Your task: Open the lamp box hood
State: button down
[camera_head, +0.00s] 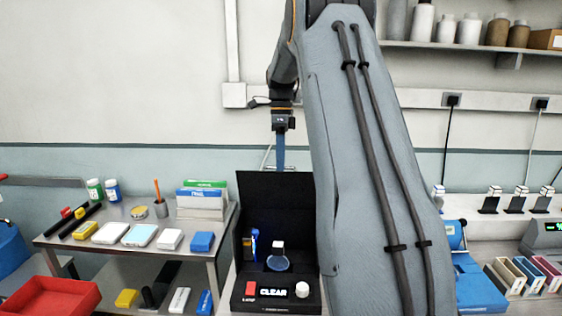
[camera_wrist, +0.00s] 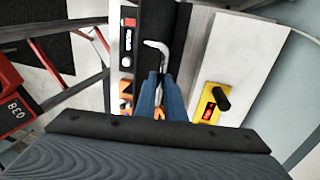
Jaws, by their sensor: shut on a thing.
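The lamp box (camera_head: 277,301) is black, with a red switch, a display reading "CLEAR" and a white knob on its front. Its hood (camera_head: 272,208) stands upright at the back, and the inside is open to view. A light metal handle (camera_head: 266,157) sticks up at the hood's top edge; it also shows in the wrist view (camera_wrist: 158,47). My gripper (camera_head: 280,165) is at the hood's top edge, pointing down, with its blue fingers shut on the handle. In the wrist view the fingers (camera_wrist: 159,92) are close together; their exact contact is partly hidden.
Inside the box are a round blue dish (camera_head: 278,264) and small blue and yellow items. A metal side table (camera_head: 110,238) with boxes and jars stands left. A red tray (camera_head: 60,301) is at lower left. My arm hides the area right of the box.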

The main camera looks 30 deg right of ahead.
jog(key=shift+a+f, duration=0.1)
jog(key=shift+f, duration=0.3)
jog(key=c, duration=1.8)
grip_release()
jog(key=shift+w, duration=0.15)
jog(key=shift+c, duration=0.2)
jog(key=shift+r, duration=0.15)
jog(key=shift+r, duration=0.1)
notch_tip(320, 180, up, 8)
jog(key=w+d+b, duration=0.1)
jog(key=b, duration=0.2)
jog(key=shift+f, duration=0.25)
